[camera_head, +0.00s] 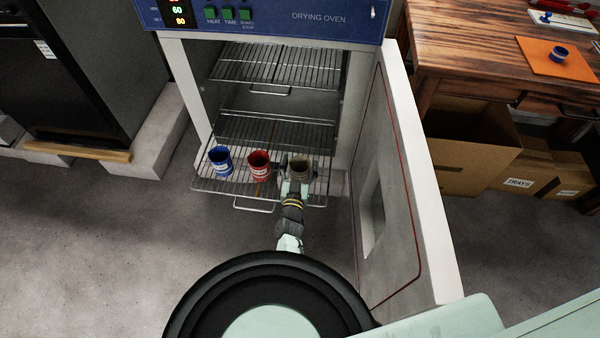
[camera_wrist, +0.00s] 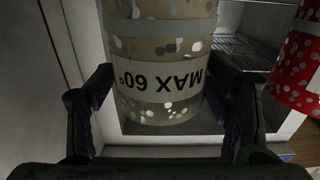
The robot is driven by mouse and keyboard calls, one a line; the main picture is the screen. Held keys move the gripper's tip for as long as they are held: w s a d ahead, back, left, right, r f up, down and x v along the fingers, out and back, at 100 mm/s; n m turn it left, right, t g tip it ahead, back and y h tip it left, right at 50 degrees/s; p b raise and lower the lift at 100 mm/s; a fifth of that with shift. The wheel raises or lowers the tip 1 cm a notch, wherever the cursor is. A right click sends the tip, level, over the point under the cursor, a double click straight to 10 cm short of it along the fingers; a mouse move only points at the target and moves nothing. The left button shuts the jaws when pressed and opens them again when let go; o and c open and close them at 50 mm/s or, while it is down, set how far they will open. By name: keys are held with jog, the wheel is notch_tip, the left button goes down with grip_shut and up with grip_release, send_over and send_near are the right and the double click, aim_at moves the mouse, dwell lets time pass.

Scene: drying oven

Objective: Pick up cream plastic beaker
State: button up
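The cream plastic beaker (camera_head: 299,170) is on the right of a row of three on the pulled-out lower rack (camera_head: 243,187) of the drying oven. In the wrist view the cream beaker (camera_wrist: 160,75) is close up, speckled, with an upside-down "MAX 60°" label. My gripper (camera_head: 297,186) is at the beaker from the front. In the wrist view my gripper's fingers (camera_wrist: 160,95) flank the beaker on both sides, very close to its wall. I cannot tell whether they press on it. Part of the beaker is outside the wrist view.
A red beaker (camera_head: 258,165) stands just left of the cream one and shows at the right of the wrist view (camera_wrist: 297,70). A blue beaker (camera_head: 221,161) is farther left. The open oven door (camera_head: 400,190) stands to the right. An upper rack (camera_head: 280,66) is above.

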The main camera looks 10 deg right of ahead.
jog(key=c, duration=0.8)
jog(key=shift+r, duration=0.1)
jog(key=shift+c, duration=0.2)
